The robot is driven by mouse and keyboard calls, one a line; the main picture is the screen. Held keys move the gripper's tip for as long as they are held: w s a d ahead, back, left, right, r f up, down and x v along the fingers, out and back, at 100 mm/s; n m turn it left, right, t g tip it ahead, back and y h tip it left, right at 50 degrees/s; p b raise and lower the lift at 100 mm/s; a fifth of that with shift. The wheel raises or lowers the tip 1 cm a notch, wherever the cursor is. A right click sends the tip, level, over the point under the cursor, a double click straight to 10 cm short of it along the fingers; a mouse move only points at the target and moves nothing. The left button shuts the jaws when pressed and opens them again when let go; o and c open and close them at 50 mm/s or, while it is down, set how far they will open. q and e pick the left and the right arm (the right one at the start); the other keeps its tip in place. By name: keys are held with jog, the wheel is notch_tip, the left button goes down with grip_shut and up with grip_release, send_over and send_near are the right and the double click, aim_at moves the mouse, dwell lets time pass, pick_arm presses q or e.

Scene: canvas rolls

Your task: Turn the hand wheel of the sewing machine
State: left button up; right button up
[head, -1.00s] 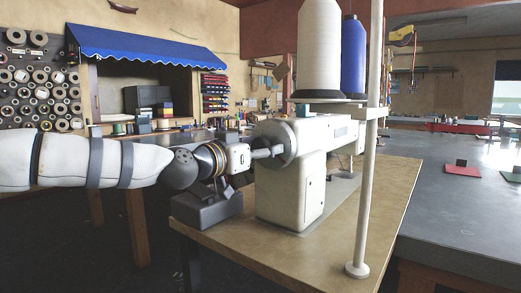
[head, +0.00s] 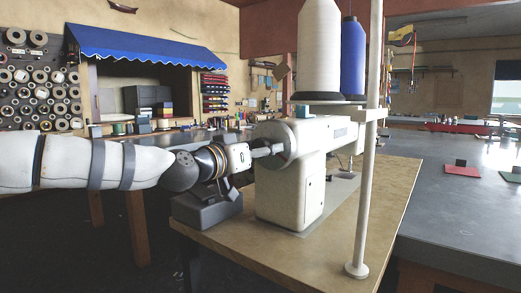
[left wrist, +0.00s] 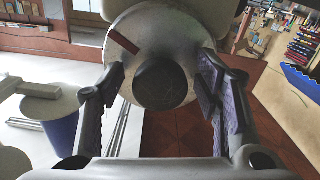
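The white sewing machine (head: 296,190) stands on a tan-topped table. Its round hand wheel (head: 290,136) faces left, at the machine's left end. In the left wrist view the pale wheel (left wrist: 185,38) has a dark round hub (left wrist: 160,84) and a reddish-brown mark (left wrist: 123,42). My left gripper (head: 272,149) reaches in from the left at the wheel. In the left wrist view my left gripper's fingers (left wrist: 161,82) are open on either side of the hub, with visible gaps to it. My right gripper is not in view.
A white thread cone (head: 319,45) and a blue one (head: 353,55) stand above the machine. A white upright pole (head: 366,190) rises from the table (head: 395,205) in front. A grey box (head: 207,210) sits under my left wrist. A grey worktable (head: 455,215) lies to the right.

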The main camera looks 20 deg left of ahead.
pick_arm(q)
jog(key=v, duration=1.2)
